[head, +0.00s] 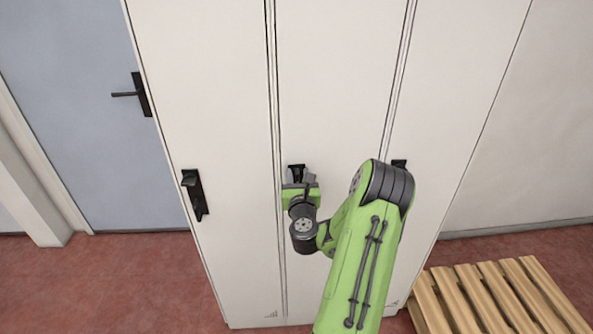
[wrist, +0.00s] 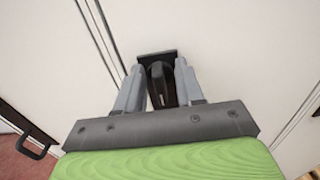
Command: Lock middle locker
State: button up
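The middle locker (head: 335,70) is a tall off-white door, shut flush with its neighbours as far as I can see. Its black handle (head: 296,168) is near the door's left edge, partly hidden by my gripper (head: 297,180). In the wrist view, my gripper (wrist: 160,88) has one grey finger on each side of the dark handle (wrist: 157,78), with the black backing plate behind it. The fingers are apart, with the handle between them. I cannot tell whether they press on it.
The left locker (head: 200,90) has a black handle (head: 195,194); the right locker's handle (head: 399,164) shows partly behind my arm. A blue-grey door (head: 65,100) stands at left. A wooden slatted pallet (head: 495,297) lies on the red floor at lower right.

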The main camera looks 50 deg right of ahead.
jog(key=shift+s+a+r, duration=0.3)
jog(key=shift+a, duration=0.2)
jog(key=shift+c, duration=0.4)
jog(key=shift+d, duration=0.15)
grip_shut()
jog(key=shift+w+n, duration=0.1)
jog(key=shift+n, duration=0.2)
jog(key=n, duration=0.8)
jog(key=shift+w+a+f+b, duration=0.15)
jog(key=shift+w+a+b, duration=0.15)
jog(key=n, duration=0.4)
jog(key=shift+w+f, duration=0.1)
jog(key=shift+f, duration=0.1)
jog(key=n, duration=0.2)
jog(key=n+b, duration=0.1)
jog(key=n, duration=0.2)
jog(key=shift+a+f, duration=0.1)
jog(key=shift+f, duration=0.1)
jog(key=shift+n, duration=0.3)
